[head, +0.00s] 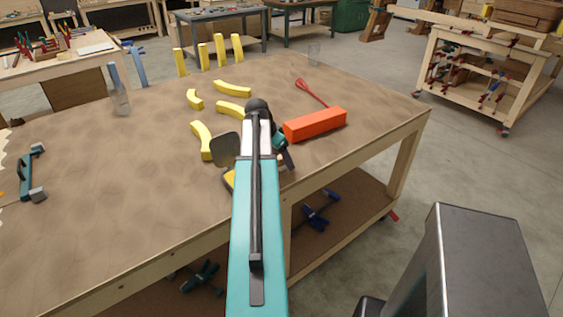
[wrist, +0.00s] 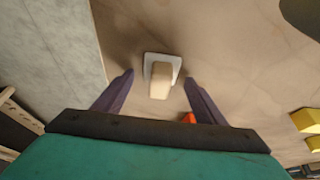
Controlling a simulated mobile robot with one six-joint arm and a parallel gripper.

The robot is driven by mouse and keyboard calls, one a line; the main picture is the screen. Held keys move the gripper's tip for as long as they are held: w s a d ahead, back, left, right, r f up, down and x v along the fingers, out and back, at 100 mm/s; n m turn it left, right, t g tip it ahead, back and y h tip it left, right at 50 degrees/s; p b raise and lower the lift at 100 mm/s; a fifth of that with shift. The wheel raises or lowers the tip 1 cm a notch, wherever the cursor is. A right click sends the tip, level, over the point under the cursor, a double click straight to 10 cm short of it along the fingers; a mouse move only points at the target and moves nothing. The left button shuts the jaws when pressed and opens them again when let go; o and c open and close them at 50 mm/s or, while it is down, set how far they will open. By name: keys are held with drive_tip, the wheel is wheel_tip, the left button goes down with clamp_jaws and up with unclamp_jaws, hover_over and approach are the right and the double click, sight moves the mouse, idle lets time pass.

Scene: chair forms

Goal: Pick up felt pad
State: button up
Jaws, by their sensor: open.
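In the wrist view, a small beige block-like piece (wrist: 160,82) sits with a thin white square (wrist: 149,60) beneath it on the brown tabletop. I take this to be the felt pad, but cannot tell which of the two parts is the pad. My gripper (wrist: 159,79) is open, with one dark finger on each side of the beige piece. The fingers look apart from it, with nothing held.
An orange-red block (head: 315,125) lies right of my arm, with a red tool (head: 312,92) behind it. Several yellow curved pieces (head: 201,140) lie to the left and behind. A clear bottle (head: 120,101) stands farther left. The tabletop's edge (wrist: 98,45) is close by.

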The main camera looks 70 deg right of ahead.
drive_tip(key=shift+c, duration=0.5)
drive_tip(key=c, duration=1)
drive_tip(key=shift+r, duration=0.15)
drive_tip(key=shift+c, duration=0.2)
drive_tip(key=shift+r+b, duration=1.2)
drive_tip(key=shift+r, duration=3.65)
drive_tip(key=o, duration=0.4)
drive_tip(key=shift+c, duration=1.5)
